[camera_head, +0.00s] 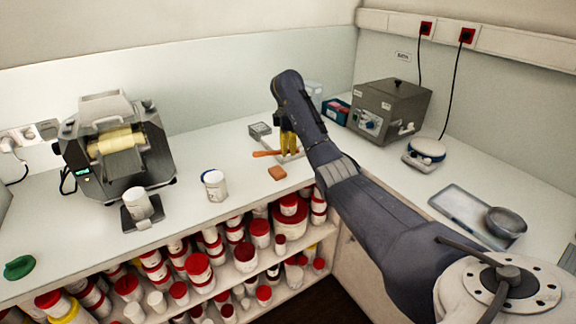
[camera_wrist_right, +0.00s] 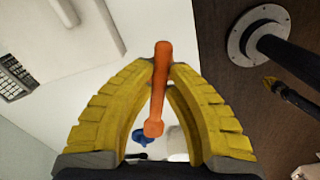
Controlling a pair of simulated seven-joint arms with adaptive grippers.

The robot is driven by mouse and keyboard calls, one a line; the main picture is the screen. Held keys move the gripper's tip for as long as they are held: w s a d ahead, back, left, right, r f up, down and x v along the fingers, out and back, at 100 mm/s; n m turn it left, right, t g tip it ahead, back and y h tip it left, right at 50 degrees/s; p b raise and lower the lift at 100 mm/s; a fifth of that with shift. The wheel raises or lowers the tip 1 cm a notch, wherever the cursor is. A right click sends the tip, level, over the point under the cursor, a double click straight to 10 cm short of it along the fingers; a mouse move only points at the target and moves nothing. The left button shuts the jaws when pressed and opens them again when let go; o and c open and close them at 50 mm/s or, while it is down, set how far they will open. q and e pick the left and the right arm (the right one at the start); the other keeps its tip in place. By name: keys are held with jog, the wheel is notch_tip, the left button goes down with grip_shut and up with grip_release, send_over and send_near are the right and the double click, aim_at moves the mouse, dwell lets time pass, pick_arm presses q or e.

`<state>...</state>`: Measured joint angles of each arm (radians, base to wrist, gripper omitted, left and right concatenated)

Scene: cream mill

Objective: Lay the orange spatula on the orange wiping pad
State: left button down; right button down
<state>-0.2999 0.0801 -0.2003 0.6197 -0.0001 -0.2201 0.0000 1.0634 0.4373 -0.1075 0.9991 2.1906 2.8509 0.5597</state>
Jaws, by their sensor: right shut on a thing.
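The orange spatula (camera_head: 264,154) is gripped by my right gripper (camera_head: 289,153), which points down over the counter near the back wall. In the right wrist view, its orange handle (camera_wrist_right: 158,95) runs between the yellow fingertips (camera_wrist_right: 161,66). In the head view it sticks out to the left of the fingers; how high it is above the counter is hard to tell. The orange wiping pad (camera_head: 277,174) lies flat on the counter, just in front of the spatula, and is bare.
A small grey device (camera_head: 260,130) stands behind the spatula. A white jar (camera_head: 214,185) stands left of the pad. A grey bath (camera_head: 391,108) and blue box (camera_head: 336,111) stand to the right. The roller mill (camera_head: 116,147) is at left. Shelves of red-lidded jars lie below the counter edge.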

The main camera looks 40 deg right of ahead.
jog(key=shift+f, duration=3.4)
jog(key=shift+f, duration=0.1)
jog(key=c, duration=1.4)
grip_release()
jog(key=shift+c, duration=0.2)
